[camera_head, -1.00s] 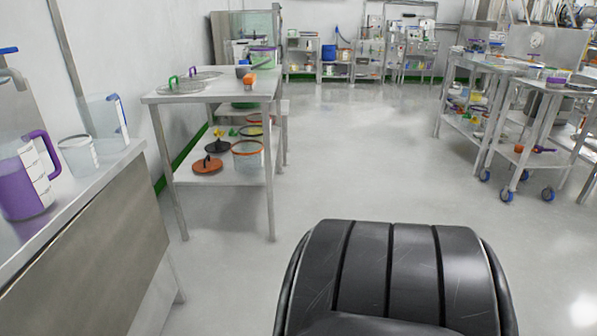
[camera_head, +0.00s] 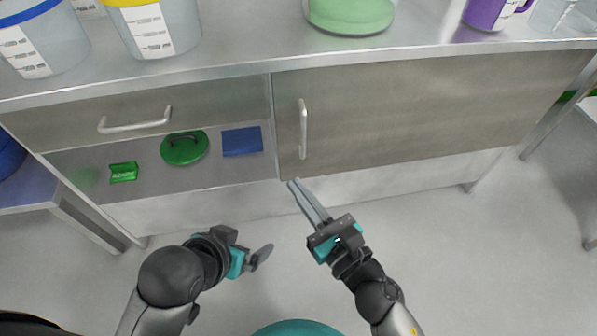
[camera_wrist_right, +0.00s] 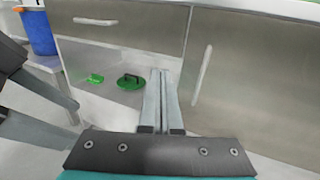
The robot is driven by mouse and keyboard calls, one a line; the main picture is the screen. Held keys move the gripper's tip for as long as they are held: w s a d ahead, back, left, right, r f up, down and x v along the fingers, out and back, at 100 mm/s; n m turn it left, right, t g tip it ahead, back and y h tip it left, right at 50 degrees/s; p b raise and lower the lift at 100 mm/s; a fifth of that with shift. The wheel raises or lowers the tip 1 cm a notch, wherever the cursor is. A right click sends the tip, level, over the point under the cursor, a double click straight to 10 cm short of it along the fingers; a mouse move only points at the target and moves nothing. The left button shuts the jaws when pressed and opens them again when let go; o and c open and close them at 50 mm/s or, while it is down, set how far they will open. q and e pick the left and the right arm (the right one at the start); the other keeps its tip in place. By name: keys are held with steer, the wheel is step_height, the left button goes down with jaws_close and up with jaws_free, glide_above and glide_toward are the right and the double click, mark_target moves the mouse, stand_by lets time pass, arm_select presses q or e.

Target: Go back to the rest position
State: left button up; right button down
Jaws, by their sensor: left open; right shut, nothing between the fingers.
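My left gripper (camera_head: 262,256) is open and empty, held above the floor in front of the cabinet at lower left of centre in the head view. My right gripper (camera_head: 296,184) is shut with nothing between its fingers. Its long grey fingers point toward the cabinet front, near the lower left corner of the closed door (camera_head: 420,112). In the right wrist view its two fingers (camera_wrist_right: 161,76) lie side by side in front of the open shelf.
The counter (camera_head: 240,62) carries measuring containers, including a blue-rimmed one (camera_head: 42,45) and a purple jug (camera_head: 487,13). The open shelf (camera_head: 85,168) holds a green lid (camera_head: 184,148), a blue flat piece (camera_head: 242,141) and a small green item (camera_head: 123,172). Floor at right (camera_head: 480,250) is clear.

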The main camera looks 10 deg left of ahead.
arm_select(q)
steer(key=shift+w+d+f+t, duration=0.1)
steer(key=shift+w+d+t, duration=0.2)
steer(key=shift+d, duration=0.1)
arm_select(e)
steer(key=shift+s+d, duration=0.3)
steer(key=shift+s, duration=0.45)
steer(key=shift+s+d, duration=0.25)
steer(key=shift+s, duration=0.5)
